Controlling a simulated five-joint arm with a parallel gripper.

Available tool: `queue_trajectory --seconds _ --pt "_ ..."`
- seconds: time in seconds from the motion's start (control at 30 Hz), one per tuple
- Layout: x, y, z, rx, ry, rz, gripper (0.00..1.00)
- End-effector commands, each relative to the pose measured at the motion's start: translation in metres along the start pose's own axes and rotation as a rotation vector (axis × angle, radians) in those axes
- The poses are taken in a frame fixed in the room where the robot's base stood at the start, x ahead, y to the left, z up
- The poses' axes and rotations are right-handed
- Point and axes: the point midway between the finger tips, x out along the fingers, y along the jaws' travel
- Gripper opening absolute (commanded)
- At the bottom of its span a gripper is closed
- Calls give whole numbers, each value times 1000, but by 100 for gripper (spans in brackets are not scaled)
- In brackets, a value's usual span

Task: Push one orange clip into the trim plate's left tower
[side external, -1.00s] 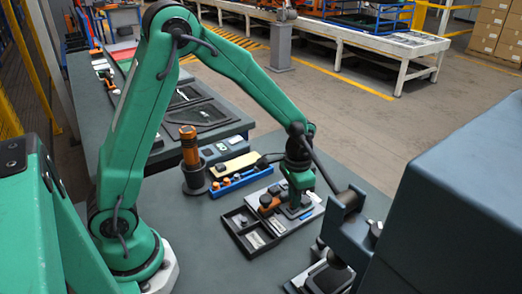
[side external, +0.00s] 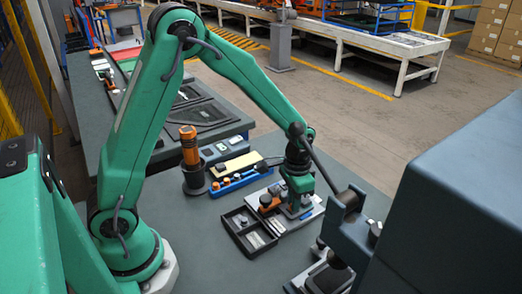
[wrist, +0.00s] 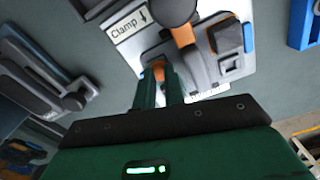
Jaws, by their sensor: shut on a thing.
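My gripper (side external: 299,207) is over the pale fixture plate (side external: 312,222) at the middle right of the side view. In the wrist view, my gripper (wrist: 160,88) is shut on a small orange clip (wrist: 158,70), mostly hidden between the dark green fingers. The fingers point down onto the pale plate (wrist: 150,50), which bears a "Clamp" label with an arrow. The trim plate's left tower is hidden behind the fingers, so I cannot tell whether the clip touches it.
An orange clamp arm (wrist: 183,36) with a dark knob lies close to the fingers, beside a dark block (wrist: 228,38). A black compartment tray (side external: 232,231) lies left of the plate. A grey device (side external: 325,275) stands front right.

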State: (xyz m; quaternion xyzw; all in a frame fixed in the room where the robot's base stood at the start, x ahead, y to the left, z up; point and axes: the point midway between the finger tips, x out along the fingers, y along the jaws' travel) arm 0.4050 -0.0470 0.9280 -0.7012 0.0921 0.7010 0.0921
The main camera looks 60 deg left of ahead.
Motion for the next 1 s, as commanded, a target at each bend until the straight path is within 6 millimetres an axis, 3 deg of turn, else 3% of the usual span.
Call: queue_trajectory --seconds 0.4,0.43,0.57,1.0 --pt "1 0 0 0 -1 0 0" --pt "1 0 0 0 -1 0 13" --pt "1 0 0 0 -1 0 36" --pt "-4 0 0 0 1 0 36"
